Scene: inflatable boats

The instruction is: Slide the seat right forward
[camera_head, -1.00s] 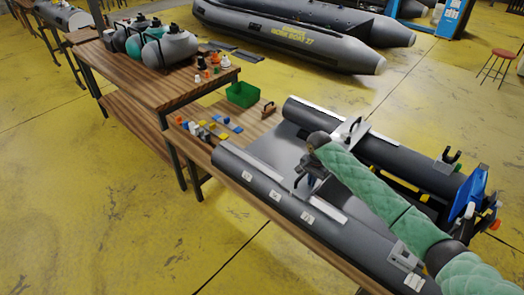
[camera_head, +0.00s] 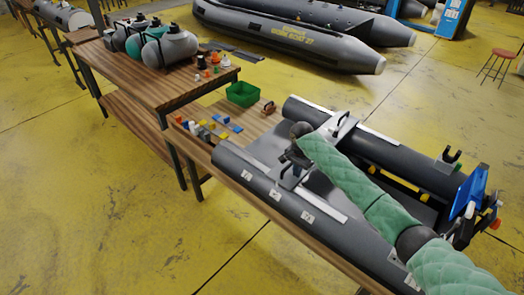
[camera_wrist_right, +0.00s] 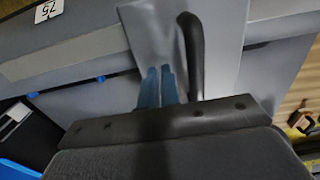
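The seat (camera_head: 291,181) is a grey bench across the inflatable boat (camera_head: 240,165) on the table. Its far end carries a black handle (camera_head: 342,123); my arm covers much of its middle. In the right wrist view the light-grey seat (camera_wrist_right: 150,30) has a black handle (camera_wrist_right: 193,50) standing up from it. My right gripper (camera_head: 290,158) is at the near end of the seat. Its two blue fingertips (camera_wrist_right: 160,85) are close together, with nothing visible between them. They are beside the handle, not around it; contact cannot be told. My left gripper is out of view.
A green bin (camera_head: 242,94), a wooden block with a handle (camera_head: 267,107) and small coloured parts (camera_head: 215,127) lie on the table beyond the boat's left end. A blue panel (camera_head: 471,188) stands at its right end. Bare grey floor shows inside the boat.

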